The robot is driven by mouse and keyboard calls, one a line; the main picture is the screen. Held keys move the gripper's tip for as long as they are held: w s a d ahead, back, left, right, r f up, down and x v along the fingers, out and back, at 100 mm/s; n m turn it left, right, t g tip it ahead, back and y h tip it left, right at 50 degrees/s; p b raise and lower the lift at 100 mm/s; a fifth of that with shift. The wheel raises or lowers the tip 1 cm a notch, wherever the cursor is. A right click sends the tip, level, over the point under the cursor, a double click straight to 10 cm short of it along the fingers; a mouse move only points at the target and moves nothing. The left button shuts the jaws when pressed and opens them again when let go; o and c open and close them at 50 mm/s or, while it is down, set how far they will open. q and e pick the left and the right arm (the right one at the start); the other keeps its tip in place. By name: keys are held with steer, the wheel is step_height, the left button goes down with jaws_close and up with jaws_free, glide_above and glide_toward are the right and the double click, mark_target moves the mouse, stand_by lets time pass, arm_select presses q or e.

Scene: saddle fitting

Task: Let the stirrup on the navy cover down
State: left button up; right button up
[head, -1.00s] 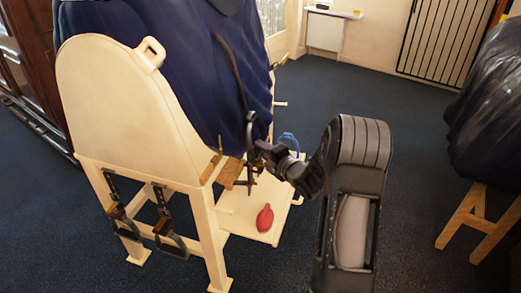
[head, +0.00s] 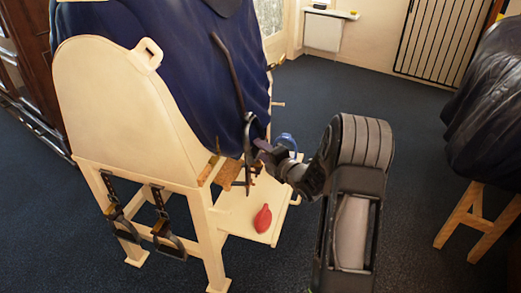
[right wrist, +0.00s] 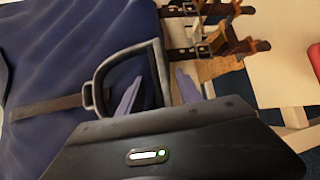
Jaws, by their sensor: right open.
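The navy cover (head: 190,80) hangs over a cream stand; it fills the left of the right wrist view (right wrist: 50,60). In the right wrist view the strap (right wrist: 45,107) meets the D-shaped stirrup (right wrist: 100,80). My right gripper (head: 257,148) is at the stirrup. Its fingers (right wrist: 158,92) are apart, one within the stirrup's opening and one beyond its straight bar. Whether they touch the bar is unclear. My left gripper is out of view.
Buckled brown straps (right wrist: 205,30) hang close beyond the fingers. The stand's low shelf (head: 245,220) holds a red object (head: 263,218) and a blue item (head: 287,141). Two more stirrups (head: 168,240) hang at the stand's end. A dark-covered stand (head: 485,100) is at right, with clear floor between.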

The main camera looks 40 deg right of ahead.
steer(key=v, duration=0.6)
steer(key=shift+s, duration=0.35)
steer(key=shift+m, duration=0.3)
